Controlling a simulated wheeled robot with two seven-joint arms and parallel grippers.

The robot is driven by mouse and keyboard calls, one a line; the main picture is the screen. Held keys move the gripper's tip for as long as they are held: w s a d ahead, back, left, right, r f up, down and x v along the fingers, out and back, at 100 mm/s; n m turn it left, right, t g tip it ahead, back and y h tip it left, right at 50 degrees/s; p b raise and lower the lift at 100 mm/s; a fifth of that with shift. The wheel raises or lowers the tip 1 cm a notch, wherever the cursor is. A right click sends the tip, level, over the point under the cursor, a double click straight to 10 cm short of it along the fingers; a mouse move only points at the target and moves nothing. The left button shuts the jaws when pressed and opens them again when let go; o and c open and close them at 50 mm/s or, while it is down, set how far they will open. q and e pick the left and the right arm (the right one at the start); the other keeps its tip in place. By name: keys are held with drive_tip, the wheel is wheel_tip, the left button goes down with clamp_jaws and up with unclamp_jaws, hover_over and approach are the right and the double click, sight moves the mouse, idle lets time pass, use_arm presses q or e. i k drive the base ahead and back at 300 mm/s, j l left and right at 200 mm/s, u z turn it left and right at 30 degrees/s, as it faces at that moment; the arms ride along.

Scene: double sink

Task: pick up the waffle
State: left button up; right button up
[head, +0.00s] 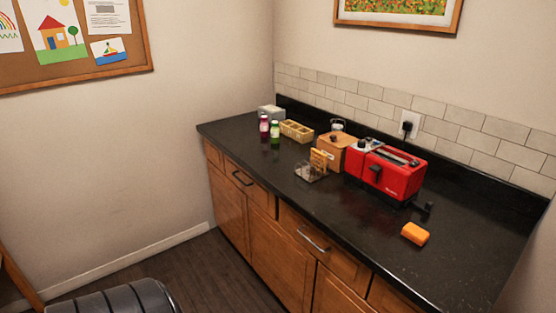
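A small golden-tan upright slice that looks like the waffle (318,160) stands in a small rack (309,173) on the black counter. The rack is near the counter's front edge, in front of a wooden box. The slice is small in the picture, so I cannot make out a grid pattern on it. Neither of my grippers is in the head view.
Right of the rack stand a wooden box (336,151) and a red toaster (393,175). The counter (450,260) is clear at the right.

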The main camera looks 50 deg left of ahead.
sight(315, 155)
drive_tip(key=u, duration=1.3)
